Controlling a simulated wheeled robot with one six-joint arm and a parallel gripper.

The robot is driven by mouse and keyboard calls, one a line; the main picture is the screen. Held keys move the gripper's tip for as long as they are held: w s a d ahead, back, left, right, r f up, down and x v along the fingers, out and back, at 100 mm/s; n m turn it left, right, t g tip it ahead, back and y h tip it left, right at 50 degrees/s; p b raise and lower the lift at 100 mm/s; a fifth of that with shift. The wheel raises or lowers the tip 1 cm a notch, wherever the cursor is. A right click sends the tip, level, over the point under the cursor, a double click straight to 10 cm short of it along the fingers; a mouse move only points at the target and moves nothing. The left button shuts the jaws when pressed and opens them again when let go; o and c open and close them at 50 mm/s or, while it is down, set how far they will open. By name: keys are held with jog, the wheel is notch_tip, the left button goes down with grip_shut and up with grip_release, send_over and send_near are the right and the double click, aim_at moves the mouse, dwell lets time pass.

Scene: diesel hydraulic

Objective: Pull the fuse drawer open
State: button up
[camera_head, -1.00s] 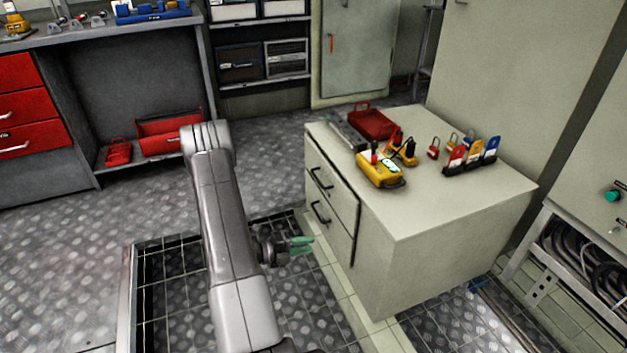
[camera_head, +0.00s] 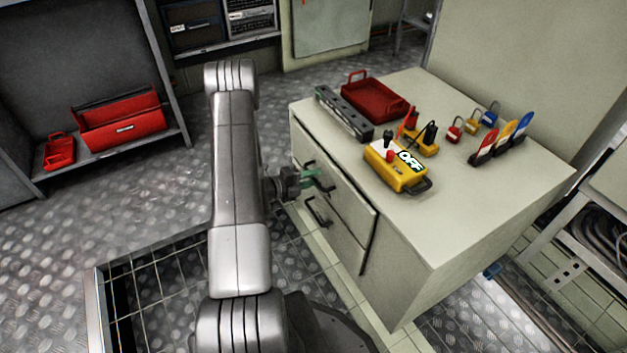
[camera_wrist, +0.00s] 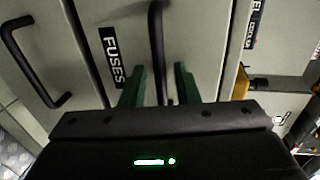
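The fuse drawer (camera_head: 345,197) is the upper drawer of the pale cabinet and looks shut. In the wrist view its front carries a black label (camera_wrist: 112,57) reading FUSES. Its black bar handle (camera_wrist: 156,45) runs down the middle of that view, also seen in the head view (camera_head: 326,184). My gripper (camera_wrist: 160,80) is open, with one green finger on each side of the handle. The handle's lower end passes between the fingers, with gaps on both sides. In the head view my gripper (camera_head: 312,179) is at the upper drawer's front.
The lower drawer (camera_head: 335,235) has its own black handle (camera_head: 317,211). A red toolbox (camera_head: 120,120) stands on a shelf at left. The floor left of the cabinet is clear.

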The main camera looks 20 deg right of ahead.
jog(key=shift+d, duration=0.5)
grip_shut()
jog(key=f+p+v, duration=0.1)
jog(key=f+v, duration=0.1)
jog(key=v, duration=0.9)
jog(key=a+f+p+v, duration=0.1)
jog(key=f+p+v, duration=0.1)
jog(key=v, duration=1)
jog(key=shift+s+f, duration=0.2)
jog(key=shift+f, duration=0.2)
grip_release()
